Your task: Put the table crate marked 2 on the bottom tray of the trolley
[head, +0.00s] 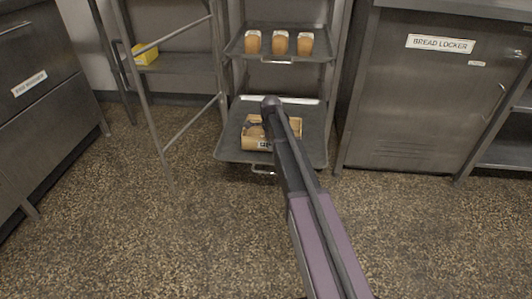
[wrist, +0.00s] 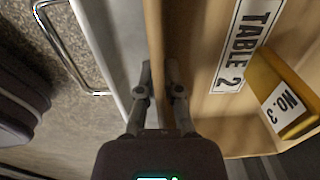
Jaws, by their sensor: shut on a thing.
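The wooden crate (head: 255,143) is at the bottom tray (head: 230,140) of the trolley, partly hidden behind my arm in the head view. In the wrist view the crate (wrist: 205,110) has a "TABLE 2" label on its inside. A yellow-brown block marked "No. 3" (wrist: 285,95) is inside it. My gripper (wrist: 160,75) is shut on the crate's near wall, one finger on each side. The tray's pale rim (wrist: 108,50) runs close beside that wall. I cannot tell whether the crate's base rests fully on the tray.
The upper tray (head: 240,48) holds three small brown-and-white items. A rack with a yellow box (head: 146,54) stands left of the trolley. The bread locker (head: 420,100) stands close on the right. The speckled floor in front is clear.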

